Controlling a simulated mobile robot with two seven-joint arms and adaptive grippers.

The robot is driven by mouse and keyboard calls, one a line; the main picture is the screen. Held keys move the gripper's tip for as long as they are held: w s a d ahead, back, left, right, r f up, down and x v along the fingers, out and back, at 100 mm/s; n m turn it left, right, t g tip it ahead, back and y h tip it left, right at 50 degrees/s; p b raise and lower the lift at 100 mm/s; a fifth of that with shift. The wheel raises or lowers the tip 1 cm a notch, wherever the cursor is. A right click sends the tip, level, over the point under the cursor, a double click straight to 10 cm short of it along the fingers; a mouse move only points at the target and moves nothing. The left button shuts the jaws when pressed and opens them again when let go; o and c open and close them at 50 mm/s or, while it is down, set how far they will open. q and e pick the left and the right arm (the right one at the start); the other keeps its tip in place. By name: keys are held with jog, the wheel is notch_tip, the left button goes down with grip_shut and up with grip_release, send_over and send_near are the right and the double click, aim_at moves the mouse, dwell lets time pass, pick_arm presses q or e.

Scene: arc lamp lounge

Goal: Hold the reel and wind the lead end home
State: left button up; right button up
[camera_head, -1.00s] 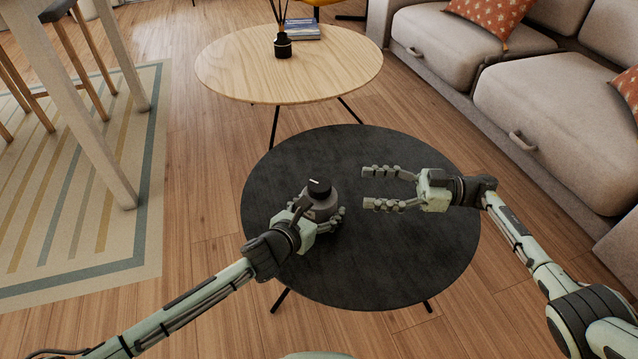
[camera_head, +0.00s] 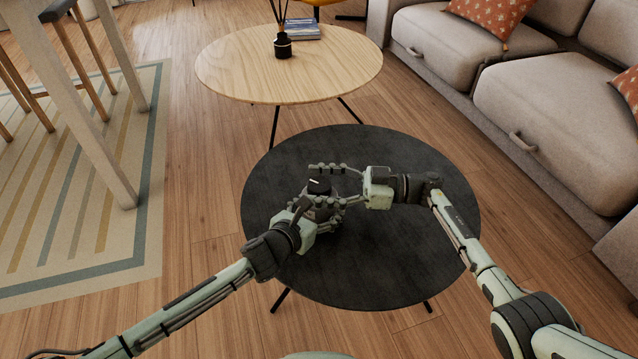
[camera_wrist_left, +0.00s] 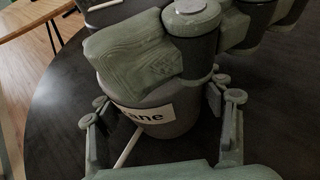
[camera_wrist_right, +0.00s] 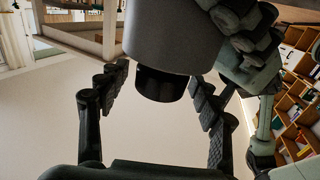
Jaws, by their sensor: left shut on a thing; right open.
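The reel is a grey round body with a black knob on top. It is upright over the dark round table (camera_head: 400,260). The knob (camera_head: 318,187) carries a white mark. In the left wrist view the reel body (camera_wrist_left: 178,127) shows a pale label ending in "ane", and a thin pale strip (camera_wrist_left: 127,146) beside it. I cannot tell whether this is the lead. My left gripper (camera_head: 322,212) is shut on the reel body from the near left. My right gripper (camera_head: 326,183) is open, its fingers on either side of the knob (camera_wrist_right: 160,85), with gaps visible in the right wrist view.
The dark tabletop around the grippers is bare. A wooden coffee table (camera_head: 225,75) with a black diffuser (camera_head: 283,47) and books (camera_head: 302,29) stands behind. A sofa (camera_head: 555,100) is at the right, a striped rug (camera_head: 75,225) at the left.

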jog(key=c, duration=1.2)
jog(key=shift+d+f+m+t, duration=0.1)
jog(key=shift+m+t, duration=0.2)
jog(key=shift+t, duration=0.2)
jog(key=m+t, duration=0.2)
jog(key=shift+t+h, duration=0.3)
jog(key=shift+t, duration=0.1)
jog(key=m+t+h, duration=0.1)
jog(key=m+t, duration=0.1)
jog(key=t, duration=0.1)
jog(key=shift+s+m+t+h, duration=0.1)
jog(key=shift+m+t+h, duration=0.2)
jog(key=shift+t, duration=0.1)
jog(key=m+t+h, duration=0.6)
jog(key=shift+t, duration=0.4)
jog(key=shift+h, duration=0.4)
